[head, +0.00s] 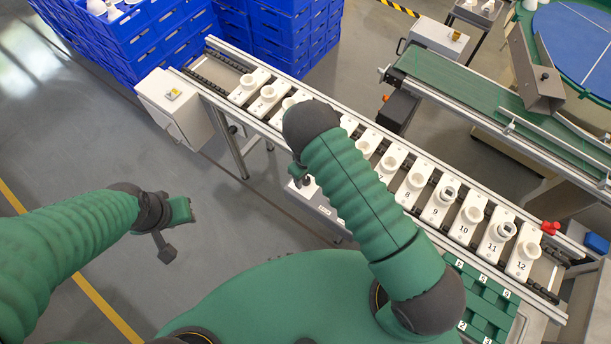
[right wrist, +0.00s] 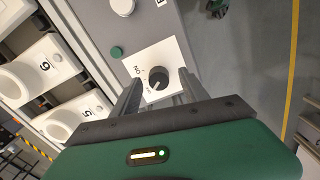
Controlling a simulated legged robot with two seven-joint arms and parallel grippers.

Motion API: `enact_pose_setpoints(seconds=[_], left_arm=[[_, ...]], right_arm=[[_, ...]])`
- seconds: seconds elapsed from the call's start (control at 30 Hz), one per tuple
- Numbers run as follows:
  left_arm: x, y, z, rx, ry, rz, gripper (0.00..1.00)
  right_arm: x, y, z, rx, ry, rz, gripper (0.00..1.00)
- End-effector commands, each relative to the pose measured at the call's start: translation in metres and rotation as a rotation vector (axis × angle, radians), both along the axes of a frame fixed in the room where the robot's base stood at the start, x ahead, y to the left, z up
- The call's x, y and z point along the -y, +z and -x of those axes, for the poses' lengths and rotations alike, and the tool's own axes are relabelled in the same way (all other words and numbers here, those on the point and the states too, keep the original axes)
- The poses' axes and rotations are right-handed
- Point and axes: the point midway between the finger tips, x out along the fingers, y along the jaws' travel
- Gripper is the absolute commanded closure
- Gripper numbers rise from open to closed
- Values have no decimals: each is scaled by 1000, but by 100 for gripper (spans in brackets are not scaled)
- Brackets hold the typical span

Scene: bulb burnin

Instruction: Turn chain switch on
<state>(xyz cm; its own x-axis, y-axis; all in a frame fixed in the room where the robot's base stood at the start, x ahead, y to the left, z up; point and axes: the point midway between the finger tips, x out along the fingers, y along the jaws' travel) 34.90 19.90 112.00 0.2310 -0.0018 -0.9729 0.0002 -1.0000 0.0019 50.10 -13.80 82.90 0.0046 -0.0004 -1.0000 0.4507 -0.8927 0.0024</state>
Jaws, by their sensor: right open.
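The switch is a black rotary knob (right wrist: 158,80) on a white plate (right wrist: 172,54) in the right wrist view. An "ON" mark is printed to its left; which way the knob points is unclear. The plate is on a grey control box (right wrist: 165,18), which also shows in the head view (head: 325,212) beside the conveyor. My right gripper (right wrist: 158,77) is open, its two fingers apart on either side of the knob; contact is not visible. In the head view my right arm partly covers this spot. My left gripper (head: 176,231) hangs over bare floor, its jaws unclear.
The conveyor (head: 226,60) carries numbered white socket carriers; some hold bulbs. A green button (right wrist: 117,52) and a white button (right wrist: 122,6) are on the box near the knob. Blue crates (head: 130,40) stand behind. A green tray (head: 480,300) lies at the right front. Floor at left is clear.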

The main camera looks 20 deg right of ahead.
Motion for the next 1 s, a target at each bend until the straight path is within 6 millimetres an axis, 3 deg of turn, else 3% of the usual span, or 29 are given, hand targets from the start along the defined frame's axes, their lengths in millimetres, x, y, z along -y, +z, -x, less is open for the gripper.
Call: enact_pose_setpoints(seconds=[0.13, 0.5, 1.0], left_arm=[[0, 0, 0, 0, 0, 0, 66], [0, 0, 0, 0, 0, 0, 66], [0, -6, 0, 0, 0, 0, 66]], right_arm=[[0, 0, -1, -2, -1, 1, 50], [0, 1, -1, 1, -1, 2, 99], [0, 1, -1, 4, -81, 0, 100]])
